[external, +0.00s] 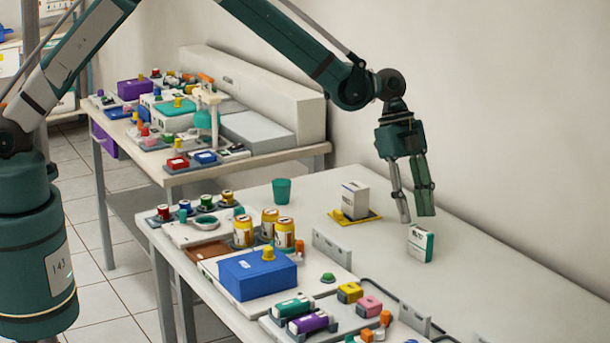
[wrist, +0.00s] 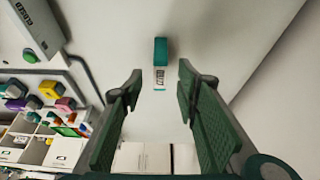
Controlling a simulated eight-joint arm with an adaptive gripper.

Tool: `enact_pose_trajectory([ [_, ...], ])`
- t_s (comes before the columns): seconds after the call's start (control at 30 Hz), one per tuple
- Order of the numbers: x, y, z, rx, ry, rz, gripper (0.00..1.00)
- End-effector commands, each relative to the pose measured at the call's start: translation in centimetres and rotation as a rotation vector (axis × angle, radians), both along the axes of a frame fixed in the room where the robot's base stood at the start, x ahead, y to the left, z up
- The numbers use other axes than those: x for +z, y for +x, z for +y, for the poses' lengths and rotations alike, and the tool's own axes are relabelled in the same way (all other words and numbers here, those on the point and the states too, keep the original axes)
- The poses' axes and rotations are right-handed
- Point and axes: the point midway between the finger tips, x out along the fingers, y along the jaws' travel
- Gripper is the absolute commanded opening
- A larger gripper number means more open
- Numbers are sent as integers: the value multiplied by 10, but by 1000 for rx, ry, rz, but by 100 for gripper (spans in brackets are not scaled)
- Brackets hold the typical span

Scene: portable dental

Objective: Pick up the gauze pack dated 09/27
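A small white and green box (external: 420,243), which looks like a gauze pack, stands on the bare right part of the table. In the wrist view the box (wrist: 160,54) shows a green face and a white printed face, just beyond and between my fingertips. Its print is too small to read surely. My gripper (external: 414,217) points down, open and empty, just above the box; its spread fingers also show in the wrist view (wrist: 161,72). A taller white carton (external: 355,198) stands on a yellow pad (external: 346,220) to the left; its date cannot be read.
A green cup (external: 282,190) stands behind. A blue box (external: 258,275), amber jars (external: 243,232) and several small coloured packs crowd the left and front. Upright grey plates (external: 331,247) edge that area. The wall (external: 520,120) is behind; the table around the box is clear.

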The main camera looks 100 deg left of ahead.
Motion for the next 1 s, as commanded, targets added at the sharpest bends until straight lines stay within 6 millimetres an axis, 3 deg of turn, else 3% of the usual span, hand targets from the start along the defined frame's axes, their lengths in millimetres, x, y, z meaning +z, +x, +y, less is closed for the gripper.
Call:
enact_pose_trajectory([
  [0.23,-17,5,-5,-1,0,0,32],
  [0.67,-20,7,-6,0,0,0,32],
  [1.0,-47,19,-17,0,0,0,32],
])
